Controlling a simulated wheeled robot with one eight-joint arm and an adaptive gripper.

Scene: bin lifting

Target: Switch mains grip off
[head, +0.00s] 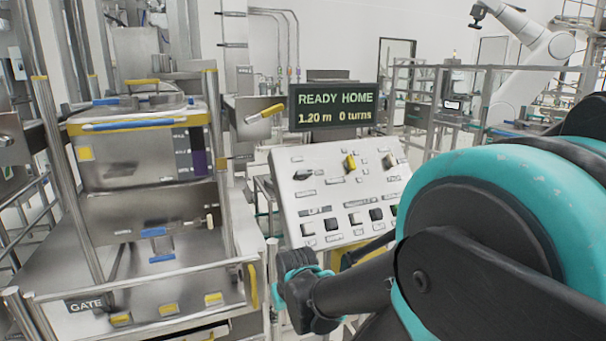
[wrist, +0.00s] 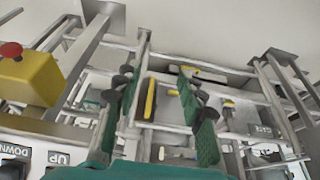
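A yellow lever handle (head: 265,113), which looks like the mains grip, sits tilted on a grey box (head: 246,130) left of the display. My gripper (head: 296,262) is low in the head view, left of the control panel's lower edge and below the lever, well apart from it. Its fingertips are hard to make out there. In the wrist view my gripper (wrist: 160,112) has its two teal-padded fingers spread with nothing held. A yellow bar (wrist: 150,99) shows between them in the background; I cannot tell whether it is the lever.
The sloped control panel (head: 330,205) has knobs and buttons. The display (head: 333,107) reads READY HOME, 1.20 m, 0 turns. A steel bin (head: 130,165) stands behind rails and a GATE sign (head: 86,305). A yellow box with a red button (wrist: 25,78) is in the wrist view.

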